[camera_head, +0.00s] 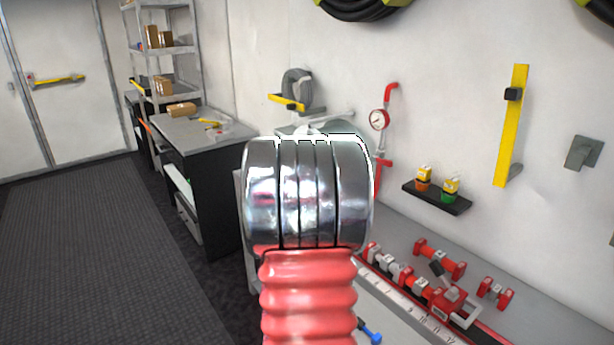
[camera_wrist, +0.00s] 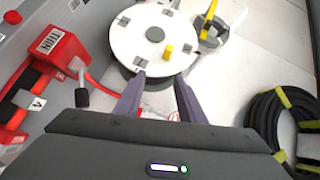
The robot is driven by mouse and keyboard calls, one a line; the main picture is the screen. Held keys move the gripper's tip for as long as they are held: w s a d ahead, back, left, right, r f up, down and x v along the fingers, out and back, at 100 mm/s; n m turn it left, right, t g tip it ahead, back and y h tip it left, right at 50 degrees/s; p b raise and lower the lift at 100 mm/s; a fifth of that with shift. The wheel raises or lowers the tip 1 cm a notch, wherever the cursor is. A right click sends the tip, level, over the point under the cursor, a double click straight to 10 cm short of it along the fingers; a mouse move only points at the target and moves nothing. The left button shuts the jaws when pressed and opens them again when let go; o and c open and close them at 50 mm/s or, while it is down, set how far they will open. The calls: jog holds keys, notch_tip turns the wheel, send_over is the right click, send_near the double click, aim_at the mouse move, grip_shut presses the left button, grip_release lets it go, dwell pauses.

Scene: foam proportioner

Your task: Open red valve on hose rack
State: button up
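My gripper (camera_wrist: 160,76) shows in the wrist view with its two grey-purple fingers apart and nothing clearly held. The fingertips point at the lower edge of a round white reel-like disc (camera_wrist: 126,42) with a yellow knob (camera_wrist: 168,51); whether they touch it I cannot tell. Small red marks show between the fingers, too small to identify. In the head view, a red pipe with a round gauge (camera_head: 379,119) is on the wall, right of my arm. Its lower red part is partly hidden by my arm. I cannot make out a red valve handle for sure. The gripper is hidden in the head view.
A red labelled box (camera_wrist: 52,58) stands left in the wrist view; a coiled black hose (camera_wrist: 268,125) lies right. In the head view, red fittings (camera_head: 440,258) lie on the bench. A small wall shelf (camera_head: 436,197) is above it. The floor at left (camera_head: 100,250) is clear.

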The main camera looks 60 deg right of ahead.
jog(key=shift+w+a+r+n+t, duration=0.15)
jog(key=shift+w+a+n+t, duration=0.2)
jog(key=shift+w+a, duration=0.35)
jog(key=shift+c, duration=0.5)
